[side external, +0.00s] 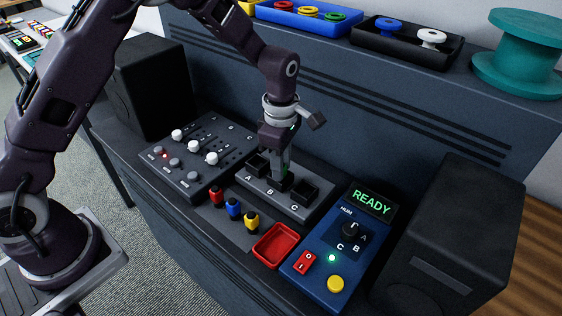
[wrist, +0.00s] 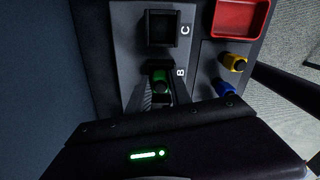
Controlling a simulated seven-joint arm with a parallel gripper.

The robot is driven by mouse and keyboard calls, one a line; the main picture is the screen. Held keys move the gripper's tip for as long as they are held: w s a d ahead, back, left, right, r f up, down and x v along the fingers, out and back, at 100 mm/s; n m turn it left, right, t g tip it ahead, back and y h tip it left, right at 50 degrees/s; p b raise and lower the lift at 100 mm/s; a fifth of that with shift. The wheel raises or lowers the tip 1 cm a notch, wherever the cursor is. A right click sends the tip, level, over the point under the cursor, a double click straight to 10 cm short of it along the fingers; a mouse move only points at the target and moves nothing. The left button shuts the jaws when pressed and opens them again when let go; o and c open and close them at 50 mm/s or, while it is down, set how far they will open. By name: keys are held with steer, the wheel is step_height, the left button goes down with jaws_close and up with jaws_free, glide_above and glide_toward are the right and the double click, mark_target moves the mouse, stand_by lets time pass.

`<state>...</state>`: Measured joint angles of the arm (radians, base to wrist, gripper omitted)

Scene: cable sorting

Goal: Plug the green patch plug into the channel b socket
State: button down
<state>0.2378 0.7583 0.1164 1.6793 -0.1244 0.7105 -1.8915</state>
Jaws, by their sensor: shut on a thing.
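The grey socket block (side external: 315,210) carries three square black sockets marked A, B and C. My gripper (side external: 281,172) points down at the middle one, the channel b socket (side external: 277,184). In the wrist view my gripper (wrist: 160,92) is shut on the green patch plug (wrist: 161,76), at the B label. Green shows between the fingers, with a dark round part near it. The plug is at the B socket opening, but the fingers hide how deep it sits. The plug is hard to make out in the side view. Socket C (wrist: 163,29) is empty.
Red (side external: 216,196), blue (side external: 234,209) and yellow (side external: 252,222) plugs stand in front of the block, near a red tray (side external: 275,245). A slider mixer (side external: 200,165) is left; a blue control box (side external: 330,255) reading READY is right. Black speakers flank the desk.

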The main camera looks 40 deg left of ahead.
steer(key=c, duration=0.6)
jaws_free()
steer(key=shift+r, duration=3.5)
